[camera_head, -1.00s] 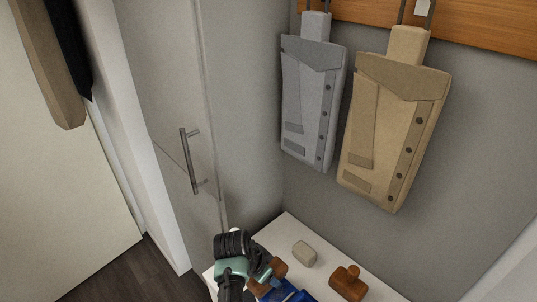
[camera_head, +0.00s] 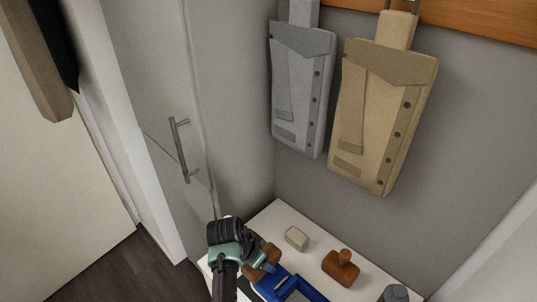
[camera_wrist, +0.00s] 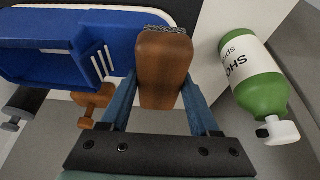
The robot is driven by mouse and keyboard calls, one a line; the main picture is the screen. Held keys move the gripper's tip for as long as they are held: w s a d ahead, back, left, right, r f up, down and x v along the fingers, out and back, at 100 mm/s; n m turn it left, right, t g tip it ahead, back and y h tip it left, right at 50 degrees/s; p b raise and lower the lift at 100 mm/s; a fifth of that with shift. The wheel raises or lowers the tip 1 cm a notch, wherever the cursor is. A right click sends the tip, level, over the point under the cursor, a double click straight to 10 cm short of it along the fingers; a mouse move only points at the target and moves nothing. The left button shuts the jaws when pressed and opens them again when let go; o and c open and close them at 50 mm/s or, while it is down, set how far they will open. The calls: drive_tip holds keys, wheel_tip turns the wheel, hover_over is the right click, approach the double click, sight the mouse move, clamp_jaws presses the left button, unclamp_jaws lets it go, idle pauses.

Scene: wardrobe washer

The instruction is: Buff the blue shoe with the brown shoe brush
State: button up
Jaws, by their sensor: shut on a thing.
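My gripper (camera_head: 262,264) is shut on the brown shoe brush, a wooden block that also shows between the blue fingers in the wrist view (camera_wrist: 163,68). Its dark bristles (camera_wrist: 166,30) point away from the palm. The blue shoe (camera_head: 303,287) lies on the white bench right beside the brush, partly cut off by the lower edge of the head view. In the wrist view, the shoe (camera_wrist: 50,55) fills the upper left, and its white lace bars are close to the brush. I cannot tell whether the bristles touch the shoe.
On the white bench (camera_head: 278,212) are a beige block (camera_head: 296,238), a second brown knobbed item (camera_head: 341,268) and a grey item (camera_head: 395,293). A green bottle (camera_wrist: 253,78) is right of the brush in the wrist view. Two hanging garments (camera_head: 385,110) and a glass door (camera_head: 165,90) are behind.

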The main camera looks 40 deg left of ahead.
drive_tip(key=shift+s+a, duration=0.1)
drive_tip(key=shift+r+p, duration=0.8)
drive_tip(key=shift+r+p, duration=1.35)
drive_tip(key=shift+r, duration=0.15)
drive_tip(key=shift+r+p, duration=1.9)
drive_tip(key=shift+r, duration=0.1)
drive_tip(key=o, duration=0.5)
drive_tip(key=c, duration=0.7)
